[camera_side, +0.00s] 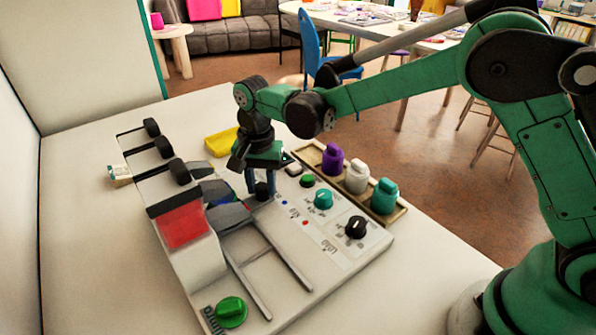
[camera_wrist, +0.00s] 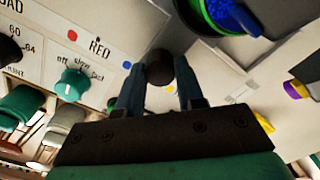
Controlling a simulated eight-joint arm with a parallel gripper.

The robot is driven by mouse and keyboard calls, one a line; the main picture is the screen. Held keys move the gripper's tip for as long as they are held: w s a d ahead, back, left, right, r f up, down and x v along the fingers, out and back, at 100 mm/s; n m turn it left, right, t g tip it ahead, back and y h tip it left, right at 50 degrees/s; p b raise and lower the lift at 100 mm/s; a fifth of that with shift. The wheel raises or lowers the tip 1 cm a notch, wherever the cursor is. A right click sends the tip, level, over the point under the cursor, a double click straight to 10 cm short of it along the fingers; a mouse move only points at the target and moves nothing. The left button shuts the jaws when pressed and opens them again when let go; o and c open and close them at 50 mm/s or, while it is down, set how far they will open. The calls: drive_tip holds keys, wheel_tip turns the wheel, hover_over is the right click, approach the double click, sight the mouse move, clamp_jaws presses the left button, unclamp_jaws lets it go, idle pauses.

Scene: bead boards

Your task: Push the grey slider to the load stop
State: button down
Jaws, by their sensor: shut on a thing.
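My gripper (camera_side: 262,186) points down over the bead machine (camera_side: 345,262) and is shut on a round black knob (camera_side: 262,191). The knob also shows between both fingers in the wrist view (camera_wrist: 160,68). A dark grey slider piece (camera_side: 228,216) sits just left of the knob, at the far end of two rails (camera_side: 282,270). The join between knob and slider is hidden. The rails run toward the near side and their near stretch is bare.
The panel right of the rails bears a teal dial (camera_side: 322,198), a black dial (camera_side: 357,228) and a green button (camera_side: 307,181). A tray holds purple (camera_side: 333,160), white (camera_side: 357,177) and teal (camera_side: 384,196) bottles. A red-windowed housing (camera_side: 184,228) and green knob (camera_side: 231,311) stand left.

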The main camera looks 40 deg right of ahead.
drive_tip(key=s, duration=1.5)
drive_tip(key=shift+s, duration=0.1)
drive_tip(key=c, duration=0.5)
unclamp_jaws()
drive_tip(key=shift+c, duration=0.2)
drive_tip(key=shift+r, duration=0.1)
drive_tip(key=shift+r, duration=2.7)
drive_tip(key=w+d+r+n+t, duration=0.1)
drive_tip(key=d+r+n+t, duration=0.2)
drive_tip(key=d+n+t, duration=0.4)
drive_tip(key=d+n, duration=0.2)
drive_tip(key=d, duration=0.2)
drive_tip(key=shift+d+r, duration=0.35)
